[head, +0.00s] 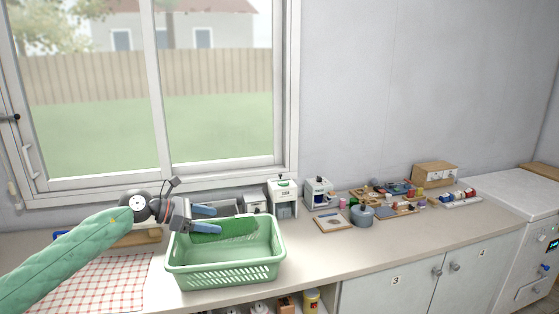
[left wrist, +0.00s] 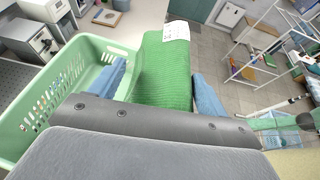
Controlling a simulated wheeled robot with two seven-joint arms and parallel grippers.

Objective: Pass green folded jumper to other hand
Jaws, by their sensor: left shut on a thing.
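The green folded jumper (head: 232,228) is dark green in the head view and shows above the green basket. In the left wrist view the jumper (left wrist: 167,70) is a bright green ribbed block with a white label at its far end. My left gripper (head: 212,219) is shut on it, with one blue finger on each side. In the left wrist view my left gripper (left wrist: 160,92) has the jumper between its fingers, reaching out beyond the tips. My right gripper is not seen in the head view.
The green slatted basket (head: 225,272) stands on the counter (head: 310,257) under the jumper. A red checked cloth (head: 105,282) lies to its left. White dispensers (head: 283,197), a grey pot (head: 361,215) and trays of small items stand to the right. The window is behind.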

